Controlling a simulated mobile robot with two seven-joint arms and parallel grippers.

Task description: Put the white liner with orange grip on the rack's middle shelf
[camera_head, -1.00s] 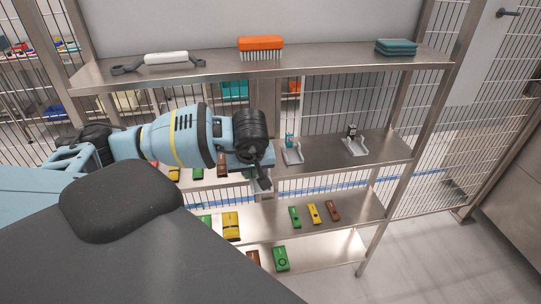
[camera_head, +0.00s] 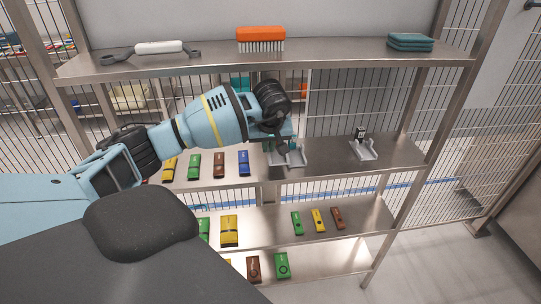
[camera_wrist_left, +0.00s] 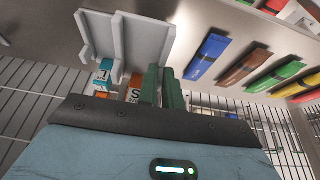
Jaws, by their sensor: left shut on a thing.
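My left gripper (camera_head: 281,143) is over the second shelf from the top, the middle shelf (camera_head: 330,160). In the wrist view its green fingers (camera_wrist_left: 161,87) are shut on the white liner (camera_wrist_left: 143,45) with the orange grip (camera_wrist_left: 134,90). In the head view my gripper mostly hides this liner. A white liner with a blue grip (camera_wrist_left: 103,72) stands close beside it, to its right in the head view (camera_head: 294,157). I cannot tell whether the held liner touches the shelf. My right gripper is out of view.
A liner with a black and white grip (camera_head: 363,149) stands farther right. Coloured blocks, the nearest blue (camera_head: 243,163), lie to the left on this shelf. The top shelf (camera_head: 330,60) is above, holding an orange brush (camera_head: 261,38). Bare shelf lies between the liners.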

